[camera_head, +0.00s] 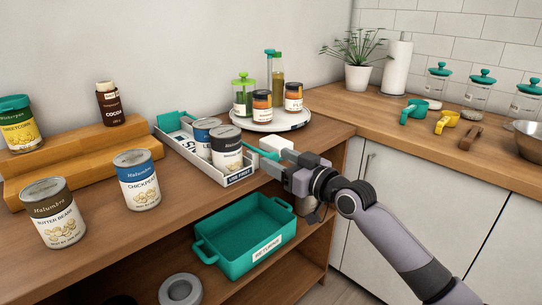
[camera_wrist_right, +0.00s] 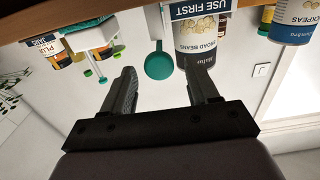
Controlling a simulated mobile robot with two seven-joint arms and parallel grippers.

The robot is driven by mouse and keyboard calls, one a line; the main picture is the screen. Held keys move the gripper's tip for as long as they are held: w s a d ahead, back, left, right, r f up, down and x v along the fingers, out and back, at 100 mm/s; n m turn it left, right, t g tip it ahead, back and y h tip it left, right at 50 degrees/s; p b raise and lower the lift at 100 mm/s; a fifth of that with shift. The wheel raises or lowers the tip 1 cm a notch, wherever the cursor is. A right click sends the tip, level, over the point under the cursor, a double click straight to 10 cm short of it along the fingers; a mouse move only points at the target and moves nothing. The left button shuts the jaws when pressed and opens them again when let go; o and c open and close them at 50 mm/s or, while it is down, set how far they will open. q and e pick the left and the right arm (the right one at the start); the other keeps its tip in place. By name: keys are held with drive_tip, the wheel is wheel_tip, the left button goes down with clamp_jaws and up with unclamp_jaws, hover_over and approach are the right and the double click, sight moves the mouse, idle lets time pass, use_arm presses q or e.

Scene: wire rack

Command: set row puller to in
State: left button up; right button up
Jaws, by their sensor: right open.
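The white tray (camera_head: 178,147) marked USE FIRST sits at the shelf's front edge. Cans stand in it; the front one (camera_head: 227,150) is labelled broad beans in the right wrist view (camera_wrist_right: 200,50). A teal part (camera_head: 172,118), seemingly part of the row puller, shows at the tray's back left. More teal (camera_head: 262,153) shows by the tray's right side near my gripper. In the wrist view, a teal rounded handle (camera_wrist_right: 158,66) lies beyond and between my fingers, not gripped. My right gripper (camera_head: 280,160) is open right of the tray. My left gripper is not in view.
A turntable (camera_head: 245,125) with jars and bottles stands behind. A teal bin (camera_head: 248,235) marked RETURNS is on the lower shelf. A counter (camera_head: 385,130) extends right.

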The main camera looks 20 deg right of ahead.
drive_tip(key=shift+v, duration=1.15)
drive_tip(key=s+a+f+m+g+h+p, duration=0.1)
drive_tip(key=s+a+f+g+p, duration=0.1)
drive_tip(key=s+f, duration=0.5)
drive_tip(key=s+a+f+m+g+h+p, duration=0.1)
drive_tip(key=s+f+p, duration=0.3)
drive_tip(key=f, duration=0.6)
drive_tip(key=s+f+g+h+p, duration=0.1)
drive_tip(key=s+f, duration=0.3)
drive_tip(key=s, duration=0.5)
drive_tip(key=s+a+f+g+h+p, duration=0.1)
drive_tip(key=s+f, duration=0.3)
drive_tip(key=s, duration=0.5)
drive_tip(key=shift+s+a+g+h, duration=0.3)
drive_tip(key=shift+s+a+g, duration=0.1)
drive_tip(key=shift+g, duration=0.2)
